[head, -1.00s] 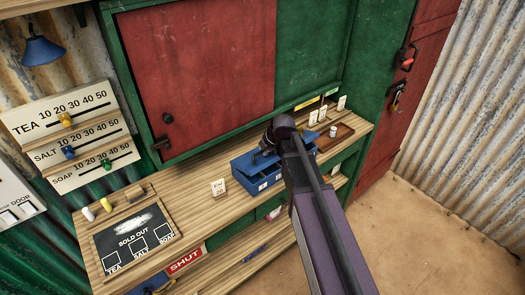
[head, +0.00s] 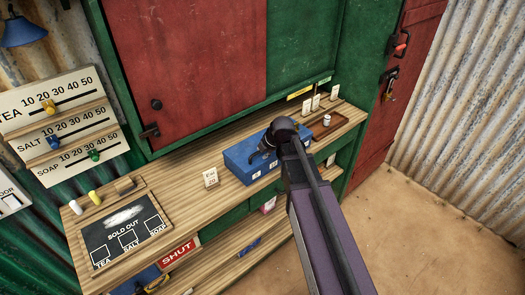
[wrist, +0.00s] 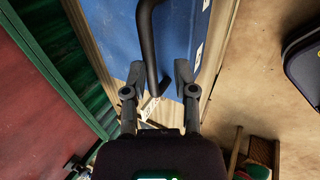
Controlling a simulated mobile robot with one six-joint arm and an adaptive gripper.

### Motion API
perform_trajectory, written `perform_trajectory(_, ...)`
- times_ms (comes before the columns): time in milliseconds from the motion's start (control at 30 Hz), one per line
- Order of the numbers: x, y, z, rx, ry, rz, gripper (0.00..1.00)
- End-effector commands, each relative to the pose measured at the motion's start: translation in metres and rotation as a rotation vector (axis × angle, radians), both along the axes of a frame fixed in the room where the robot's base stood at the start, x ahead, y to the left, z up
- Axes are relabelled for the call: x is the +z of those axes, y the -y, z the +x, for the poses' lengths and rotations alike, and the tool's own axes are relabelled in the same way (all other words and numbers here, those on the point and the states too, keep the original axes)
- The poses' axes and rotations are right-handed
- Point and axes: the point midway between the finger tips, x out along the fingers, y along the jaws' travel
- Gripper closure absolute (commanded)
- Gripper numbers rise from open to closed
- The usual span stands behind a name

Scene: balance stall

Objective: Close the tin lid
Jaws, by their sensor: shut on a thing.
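The blue tin (head: 245,160) stands on the wooden counter, with white labels on its front side. Its blue lid (wrist: 112,25) looks flat on top in the head view, with no open inside showing. I cannot tell whether it is fully seated. My gripper (head: 266,147) is over the tin's top. In the wrist view, my gripper (wrist: 160,76) has its fingers on either side of a black curved handle (wrist: 148,30) on the lid and is shut on it.
The counter (head: 185,190) is clear just left of the tin, up to a small white price card (head: 210,177). A slate (head: 125,235) lies further left. A brown tray (head: 330,122) with a small white item is at the right. A red and green shutter wall (head: 200,70) stands behind.

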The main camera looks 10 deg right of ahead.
Motion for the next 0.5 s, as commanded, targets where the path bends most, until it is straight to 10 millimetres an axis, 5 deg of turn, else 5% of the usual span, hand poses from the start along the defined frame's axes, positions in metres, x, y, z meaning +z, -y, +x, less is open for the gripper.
perform_trajectory(100,-0.0057,0.0006,-0.0055,0.008,-0.021,-0.011,1.00)
perform_trajectory(133,-0.0058,0.0006,-0.0055,0.008,-0.021,-0.011,0.59)
perform_trajectory(167,-0.0057,0.0006,-0.0053,0.008,-0.021,-0.011,0.50)
perform_trajectory(500,-0.0035,0.0008,-0.0034,0.006,-0.017,-0.007,0.49)
